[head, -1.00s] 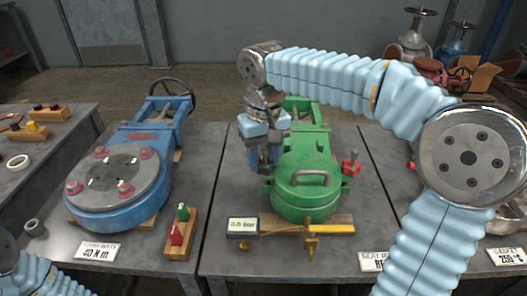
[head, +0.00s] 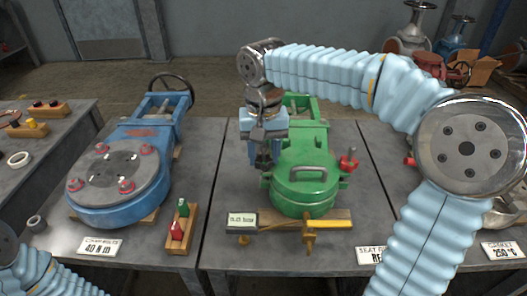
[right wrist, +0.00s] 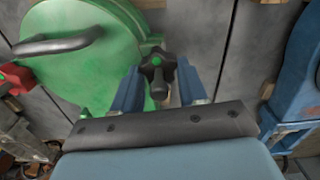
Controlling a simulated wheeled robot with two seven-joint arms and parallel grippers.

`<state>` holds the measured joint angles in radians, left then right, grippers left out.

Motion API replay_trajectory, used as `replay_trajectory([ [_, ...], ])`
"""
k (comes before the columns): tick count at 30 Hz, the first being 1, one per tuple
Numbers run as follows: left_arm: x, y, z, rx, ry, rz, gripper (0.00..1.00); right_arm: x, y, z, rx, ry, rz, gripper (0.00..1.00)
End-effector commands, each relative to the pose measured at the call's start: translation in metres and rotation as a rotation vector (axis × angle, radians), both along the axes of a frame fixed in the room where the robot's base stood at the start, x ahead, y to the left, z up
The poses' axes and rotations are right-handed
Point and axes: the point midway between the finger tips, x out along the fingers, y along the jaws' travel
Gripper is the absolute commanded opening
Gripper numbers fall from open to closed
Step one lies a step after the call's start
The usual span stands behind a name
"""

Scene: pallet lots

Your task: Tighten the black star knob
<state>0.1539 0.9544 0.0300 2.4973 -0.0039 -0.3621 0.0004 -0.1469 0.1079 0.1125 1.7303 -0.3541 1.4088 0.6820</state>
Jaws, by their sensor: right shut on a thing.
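The black star knob (right wrist: 157,71) has a green dot at its centre. It sits at the edge of the round green lid (right wrist: 92,50) in the right wrist view. My right gripper (right wrist: 160,86) is shut on the knob, with one blue finger on each side of it. In the head view my right gripper (head: 264,160) points down at the left side of the green housing (head: 305,185), and it mostly hides the knob there. My left gripper is out of view; only part of my left arm shows at the lower left.
A red star knob (head: 348,162) stands at the right of the green housing. A small display (head: 242,220) and a brass tool (head: 310,226) lie in front. A blue flanged valve (head: 120,185) is to the left, with a wooden block (head: 181,228) between.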

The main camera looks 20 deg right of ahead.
Motion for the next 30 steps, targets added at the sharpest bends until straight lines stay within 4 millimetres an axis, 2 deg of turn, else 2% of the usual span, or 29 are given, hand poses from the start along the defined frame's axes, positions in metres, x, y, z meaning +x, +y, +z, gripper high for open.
replay_trajectory([
  [2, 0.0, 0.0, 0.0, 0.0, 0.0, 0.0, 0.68, 0.001, -0.001, 0.002, 0.0, -0.006, -0.001, 0.12],
  [3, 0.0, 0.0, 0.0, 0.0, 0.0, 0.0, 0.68, 0.001, -0.001, 0.002, 0.0, -0.006, -0.001, 0.44],
  [8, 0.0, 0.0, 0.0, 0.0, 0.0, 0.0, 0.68, 0.001, 0.0, 0.001, 0.0, -0.004, 0.0, 0.68],
  [16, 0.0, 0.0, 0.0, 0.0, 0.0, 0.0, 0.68, 0.0, 0.0, 0.001, -0.001, -0.002, 0.001, 0.68],
  [20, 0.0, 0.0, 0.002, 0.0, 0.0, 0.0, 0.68, 0.001, 0.0, 0.01, -0.001, -0.003, 0.001, 0.68],
  [23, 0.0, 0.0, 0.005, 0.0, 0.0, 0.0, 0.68, 0.001, 0.0, 0.028, 0.0, -0.005, 0.001, 0.68],
  [30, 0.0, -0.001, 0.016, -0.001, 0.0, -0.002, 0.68, 0.001, 0.0, 0.089, 0.001, -0.006, 0.0, 0.68],
])
